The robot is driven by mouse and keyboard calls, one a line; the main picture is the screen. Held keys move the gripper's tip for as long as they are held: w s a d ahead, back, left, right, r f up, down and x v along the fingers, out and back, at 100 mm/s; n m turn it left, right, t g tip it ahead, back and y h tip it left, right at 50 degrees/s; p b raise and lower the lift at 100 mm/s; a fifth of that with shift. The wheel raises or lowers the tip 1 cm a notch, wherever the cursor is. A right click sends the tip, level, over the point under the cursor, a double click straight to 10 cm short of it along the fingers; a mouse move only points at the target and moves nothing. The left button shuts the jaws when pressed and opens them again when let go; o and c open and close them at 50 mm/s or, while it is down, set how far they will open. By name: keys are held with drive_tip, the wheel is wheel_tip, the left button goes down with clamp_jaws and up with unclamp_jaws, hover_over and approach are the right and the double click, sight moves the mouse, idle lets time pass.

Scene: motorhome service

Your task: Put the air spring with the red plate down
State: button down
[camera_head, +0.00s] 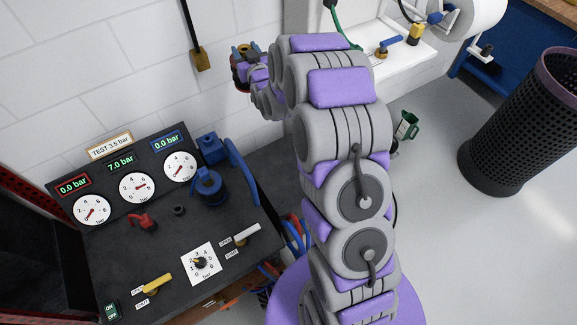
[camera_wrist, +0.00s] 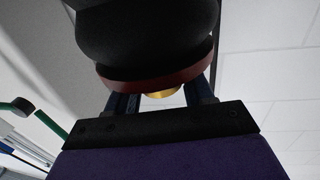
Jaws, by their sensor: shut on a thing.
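The air spring with the red plate fills the top of the wrist view: a dark rounded rubber body (camera_wrist: 145,32) with the red plate (camera_wrist: 155,79) on its near end. A brass fitting (camera_wrist: 165,93) sticks out from the plate between the fingers. My gripper (camera_wrist: 160,100) is shut on the air spring at that end. In the head view my gripper (camera_head: 255,75) is raised near the white wall, left of my arm. The air spring is small there, partly hidden by the gripper, with a brass part and a little red showing.
A black test bench (camera_head: 160,240) with gauges, levers and a dial stands at the lower left. A black part with a blue top (camera_head: 208,186) stands on it beside a blue bracket (camera_head: 240,165). A black mesh bin (camera_head: 515,130) stands right; grey floor (camera_head: 460,240) before it is clear.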

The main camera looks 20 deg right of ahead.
drive_tip(key=shift+n+y, duration=0.3)
drive_tip(key=shift+y, duration=0.1)
drive_tip(key=f, duration=0.3)
drive_tip(key=d+f, duration=0.1)
drive_tip(key=f, duration=0.7)
drive_tip(key=shift+d, duration=0.15)
drive_tip(key=s+d+f+y+p, duration=0.1)
drive_tip(key=s+f, duration=0.3)
drive_tip(key=f, duration=0.9)
drive_tip(key=s+f+n+p, duration=0.1)
drive_tip(key=s+f, duration=1.6)
drive_tip(key=f, duration=0.1)
drive_tip(key=w+d+f+b, duration=0.5)
drive_tip(key=w+d, duration=0.4)
drive_tip(key=d, duration=0.3)
drive_tip(key=shift+d+f+y, duration=0.15)
drive_tip(key=shift+d+y, duration=0.05)
drive_tip(key=shift+y, duration=0.1)
drive_tip(key=shift+c, duration=2.1)
unclamp_jaws()
drive_tip(key=shift+s, duration=0.1)
drive_tip(key=shift+s, duration=0.1)
drive_tip(key=s+d, duration=0.2)
drive_tip(key=s, duration=0.9)
drive_tip(key=shift+s+d, duration=0.15)
drive_tip(key=shift+s, duration=0.15)
